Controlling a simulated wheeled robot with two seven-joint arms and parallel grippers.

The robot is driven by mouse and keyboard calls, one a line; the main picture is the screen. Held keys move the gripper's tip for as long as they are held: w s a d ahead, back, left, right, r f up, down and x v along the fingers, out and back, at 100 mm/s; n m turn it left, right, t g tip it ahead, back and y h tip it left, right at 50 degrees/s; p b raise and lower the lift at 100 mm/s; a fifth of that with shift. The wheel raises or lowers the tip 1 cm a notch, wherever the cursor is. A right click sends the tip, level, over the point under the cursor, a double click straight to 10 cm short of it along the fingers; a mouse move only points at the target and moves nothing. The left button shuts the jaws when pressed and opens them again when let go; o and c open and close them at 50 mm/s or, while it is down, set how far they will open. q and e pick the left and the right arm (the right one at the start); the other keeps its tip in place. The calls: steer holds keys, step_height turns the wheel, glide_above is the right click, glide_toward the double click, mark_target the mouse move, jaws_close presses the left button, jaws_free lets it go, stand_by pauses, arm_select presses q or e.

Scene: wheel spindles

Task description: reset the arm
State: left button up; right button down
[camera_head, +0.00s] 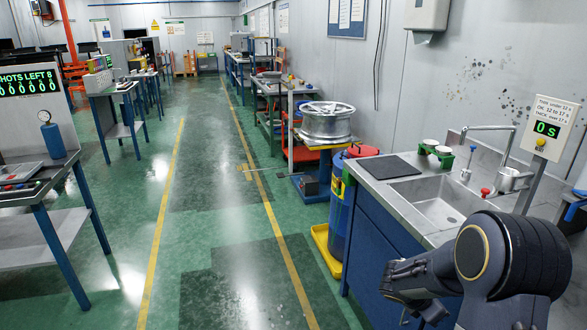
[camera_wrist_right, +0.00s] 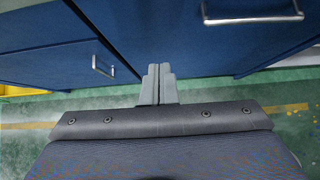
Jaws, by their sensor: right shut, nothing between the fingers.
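My right arm comes in at the lower right of the head view, bent, with its dark gripper (camera_head: 396,272) pointing left in front of the blue cabinet under the sink counter. In the right wrist view the two grey fingers of this gripper (camera_wrist_right: 158,84) are together with nothing between them. My left arm and gripper are not in view.
The sink counter (camera_head: 385,190) with its basin (camera_head: 440,207) and tap stands close behind my right arm. Blue cabinet fronts (camera_wrist_right: 55,45) with metal handles lie ahead in the wrist view. A blue drum (camera_head: 340,225) stands left of the counter. The green aisle (camera_head: 215,240) is clear.

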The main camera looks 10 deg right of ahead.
steer(key=s+a+r+m+t+y+p, duration=0.2)
steer(key=s+a+r+m+y, duration=0.4)
steer(key=s+a+r+m, duration=0.2)
steer(key=s+a+r+m+t+y+p, duration=0.1)
steer(key=s+a+r+m+t+y, duration=0.2)
steer(key=s+a+r+m+y, duration=0.3)
steer(key=s+a+r+m, duration=0.1)
steer(key=s+a+m, duration=0.1)
steer(key=a, duration=0.3)
steer(key=s+a+m, duration=0.3)
steer(key=a+m, duration=0.1)
steer(key=a, duration=0.2)
steer(key=shift+s+r+y+p, duration=0.3)
steer(key=shift+s+r+p, duration=0.05)
steer(key=shift+r, duration=0.05)
